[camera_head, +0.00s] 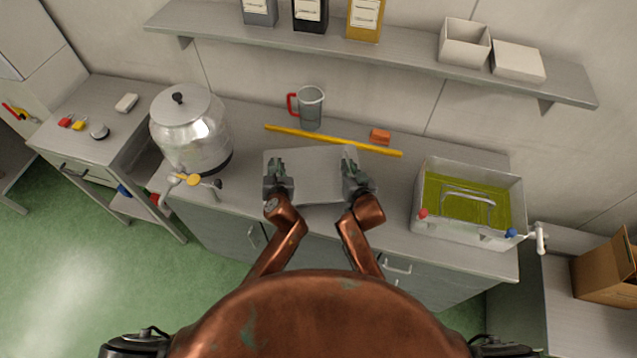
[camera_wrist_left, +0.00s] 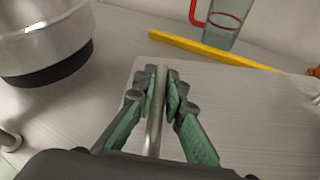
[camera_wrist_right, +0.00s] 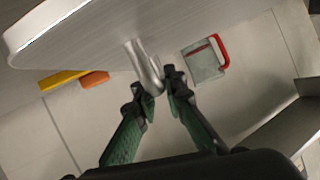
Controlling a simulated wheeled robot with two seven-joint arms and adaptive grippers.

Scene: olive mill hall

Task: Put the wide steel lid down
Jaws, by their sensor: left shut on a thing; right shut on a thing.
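The wide steel lid (camera_head: 315,176) is a flat, pale grey rectangular plate over the middle of the counter, between my two grippers. It also shows in the left wrist view (camera_wrist_left: 240,115) and in the right wrist view (camera_wrist_right: 110,28). My left gripper (camera_head: 278,168) is shut on the lid's left bar handle (camera_wrist_left: 157,115). My right gripper (camera_head: 351,165) is shut on the handle at its right side (camera_wrist_right: 147,66). Whether the lid touches the counter or hangs just above it I cannot tell.
The counter (camera_head: 385,210) holds a round steel pot (camera_head: 190,135) left, a red-handled jug (camera_head: 311,108), a yellow bar (camera_head: 330,140) and an orange block (camera_head: 380,136) behind the lid. An open basin (camera_head: 465,232) of green-yellow liquid stands right. A shelf (camera_head: 400,57) hangs above.

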